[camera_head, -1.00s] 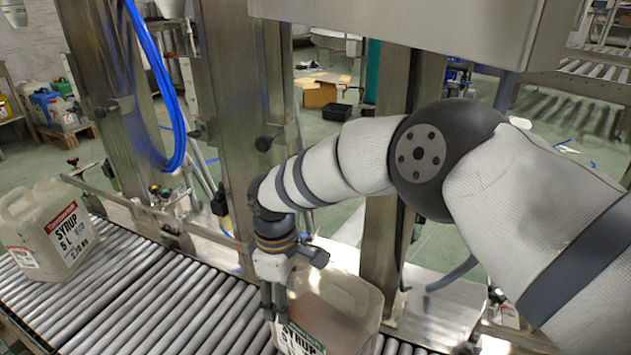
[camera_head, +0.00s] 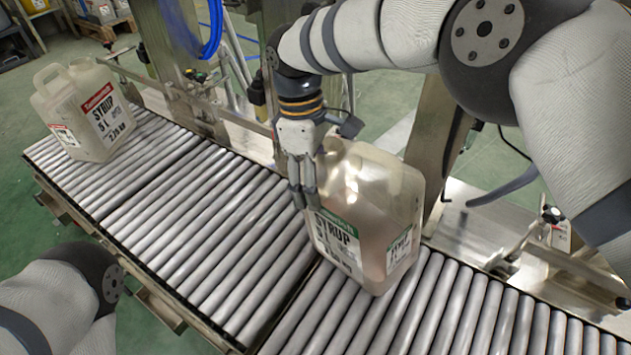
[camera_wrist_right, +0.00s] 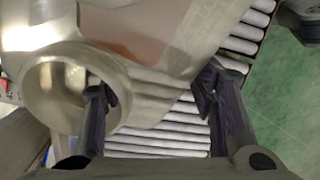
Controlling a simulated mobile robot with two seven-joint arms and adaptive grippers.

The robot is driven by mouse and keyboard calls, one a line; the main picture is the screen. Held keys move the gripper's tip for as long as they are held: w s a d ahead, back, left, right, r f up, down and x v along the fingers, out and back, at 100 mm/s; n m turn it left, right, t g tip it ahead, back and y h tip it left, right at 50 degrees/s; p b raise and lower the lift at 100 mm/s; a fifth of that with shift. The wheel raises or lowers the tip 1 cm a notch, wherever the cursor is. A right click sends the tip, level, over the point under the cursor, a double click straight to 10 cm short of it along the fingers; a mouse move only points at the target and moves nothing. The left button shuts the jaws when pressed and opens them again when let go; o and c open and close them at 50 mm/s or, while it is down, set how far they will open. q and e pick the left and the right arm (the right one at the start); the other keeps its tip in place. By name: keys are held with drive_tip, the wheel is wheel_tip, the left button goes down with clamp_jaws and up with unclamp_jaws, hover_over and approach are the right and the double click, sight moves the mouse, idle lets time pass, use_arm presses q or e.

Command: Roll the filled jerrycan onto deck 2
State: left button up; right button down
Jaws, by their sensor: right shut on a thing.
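A translucent jerrycan (camera_head: 375,215) with a brownish fill and a SYRUP label stands upright on the roller conveyor, right of centre in the head view. My right gripper (camera_head: 303,200) reaches down at its upper left side and is shut on it, seemingly at the handle. In the right wrist view the jerrycan (camera_wrist_right: 130,30) fills the upper left, with its round neck near the fingers (camera_wrist_right: 155,115). A second, pale jerrycan (camera_head: 85,115) stands on the conveyor at the far left. My left arm shows at the lower left, but its gripper is out of view.
The roller conveyor (camera_head: 190,215) runs from the upper left to the lower right, with a seam between its sections. Rollers (camera_head: 470,310) right of the held jerrycan are clear. Steel posts and a rail (camera_head: 500,225) stand along the back side.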

drive_tip(key=w+a, duration=0.1)
drive_tip(key=w+a+t, duration=0.1)
drive_tip(key=w+a+t+y, duration=0.1)
drive_tip(key=w, duration=0.1)
drive_tip(key=shift+r, duration=0.3)
drive_tip(key=c, duration=0.6)
unclamp_jaws()
drive_tip(key=shift+c, duration=0.2)
drive_tip(key=shift+o, duration=0.3)
drive_tip(key=shift+w+a+f, duration=0.1)
drive_tip(key=shift+a, duration=0.1)
drive_tip(key=shift+d+f, duration=0.1)
drive_tip(key=shift+d, duration=0.25)
drive_tip(key=shift+f, duration=0.2)
wheel_tip(320, 180, up, 12)
drive_tip(key=shift+s+a+r, duration=0.15)
drive_tip(key=shift+s+a, duration=0.15)
drive_tip(key=shift+s, duration=0.1)
